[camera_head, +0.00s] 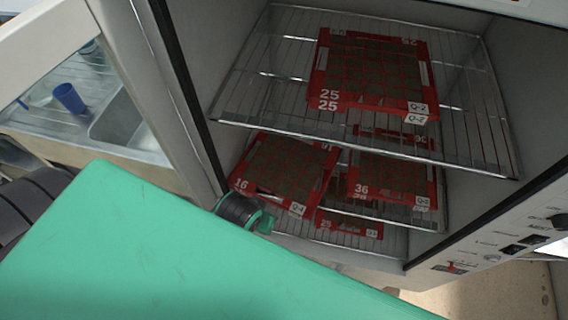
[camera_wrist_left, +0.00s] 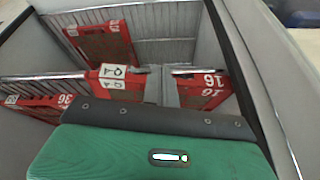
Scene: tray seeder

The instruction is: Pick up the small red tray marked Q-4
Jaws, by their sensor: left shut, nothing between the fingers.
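The red tray marked Q-4 (camera_head: 285,172) sits tilted in the picture at the left of a lower wire shelf inside the cabinet. It holds brown cells and has the number 16 on its front corner. In the left wrist view its red front (camera_wrist_left: 209,88) appears upside down, with the Q-4 label at left and 16 at right. My left gripper's grey fingers (camera_wrist_left: 162,80) are shut and empty, in front of the tray edge between label and number; I cannot tell whether they touch it. In the head view the fingertips are hidden. My right gripper is not in view.
A red tray marked Q-2 (camera_head: 372,75) lies on the upper wire shelf (camera_head: 468,150). Another tray (camera_head: 393,182) with number 36 sits right of Q-4, and a lower tray (camera_head: 349,226) shows beneath. The cabinet's left wall (camera_head: 190,110) is close.

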